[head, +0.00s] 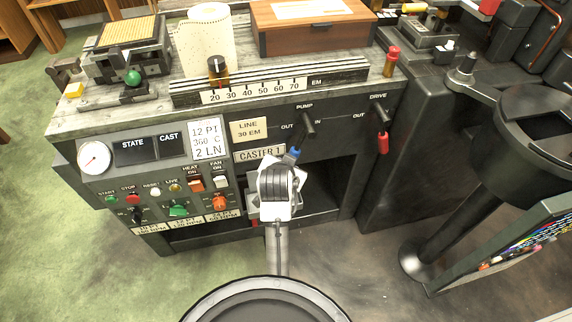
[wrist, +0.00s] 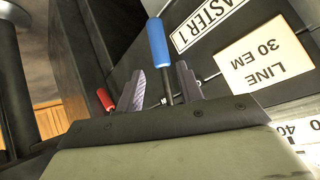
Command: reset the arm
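My gripper (head: 279,160) is in front of the caster's dark front panel, below the PUMP label. In the wrist view its two fingers (wrist: 160,78) are apart, with gaps beside the rod between them, so it is open. The blue-handled pump lever (head: 294,153) hangs down close to the fingertips. In the wrist view its blue handle (wrist: 157,42) sticks out past the fingers, with its dark rod between them. I cannot tell whether a finger touches it. My arm hides part of the panel and the opening below.
The drive lever with a red handle (head: 383,143) hangs to the right. Switches and knobs (head: 178,210) fill the panel's lower left. A dark column (head: 440,220) with a round pot stands at right. Open green floor (head: 50,240) lies at left.

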